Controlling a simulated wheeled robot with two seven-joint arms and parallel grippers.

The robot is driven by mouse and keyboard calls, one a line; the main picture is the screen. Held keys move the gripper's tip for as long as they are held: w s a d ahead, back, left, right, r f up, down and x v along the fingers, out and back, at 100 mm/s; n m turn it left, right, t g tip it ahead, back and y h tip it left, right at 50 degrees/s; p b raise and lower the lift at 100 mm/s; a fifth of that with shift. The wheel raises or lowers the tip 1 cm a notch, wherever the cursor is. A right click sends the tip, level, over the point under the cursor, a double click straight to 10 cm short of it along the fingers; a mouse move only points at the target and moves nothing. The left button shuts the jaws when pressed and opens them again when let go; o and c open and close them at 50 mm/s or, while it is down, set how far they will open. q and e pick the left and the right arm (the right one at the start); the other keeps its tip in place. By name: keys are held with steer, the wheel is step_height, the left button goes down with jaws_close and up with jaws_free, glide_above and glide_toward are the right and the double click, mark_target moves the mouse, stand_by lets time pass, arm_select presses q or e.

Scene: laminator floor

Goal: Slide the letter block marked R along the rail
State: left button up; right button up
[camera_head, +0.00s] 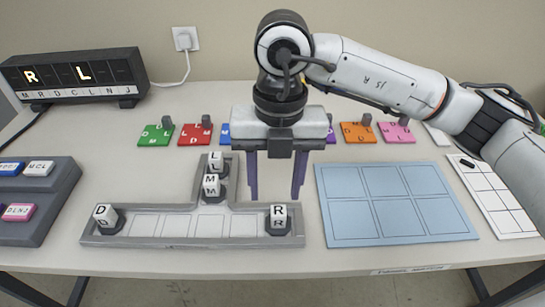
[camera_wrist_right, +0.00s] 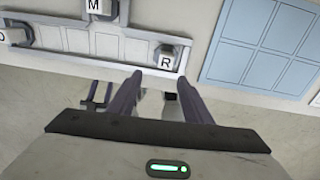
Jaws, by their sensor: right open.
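The letter block marked R (camera_head: 278,220) is a white-topped cube on a dark base, at the right end of the grey T-shaped rail (camera_head: 150,243). In the right wrist view the R block (camera_wrist_right: 166,57) shows just beyond the fingertips, roughly between them. My right gripper (camera_head: 275,196) is open and points down, its purple fingers apart and empty, above or just behind the R block; the exact height is unclear. Blocks D (camera_head: 104,214), M (camera_head: 211,185) and L (camera_head: 216,162) also stand on the rail. My left gripper is not in view.
A lit display (camera_head: 75,75) showing R and L stands at the back left. A blue gridded panel (camera_head: 395,203) lies right of the rail. Coloured tiles (camera_head: 195,134) line the back. A dark grey rack (camera_head: 45,200) is at the left. The rail's bar between D and R is clear.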

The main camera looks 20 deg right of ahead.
mark_target(278, 210)
steer(key=shift+w+d+r+h, duration=0.3)
steer(key=shift+w+d, duration=0.15)
steer(key=shift+d, duration=0.1)
steer(key=shift+s, duration=0.1)
step_height(278, 210, down, 10)
steer(key=shift+a+f, duration=0.1)
steer(key=shift+f, duration=0.05)
steer(key=shift+c, duration=0.4)
jaws_close()
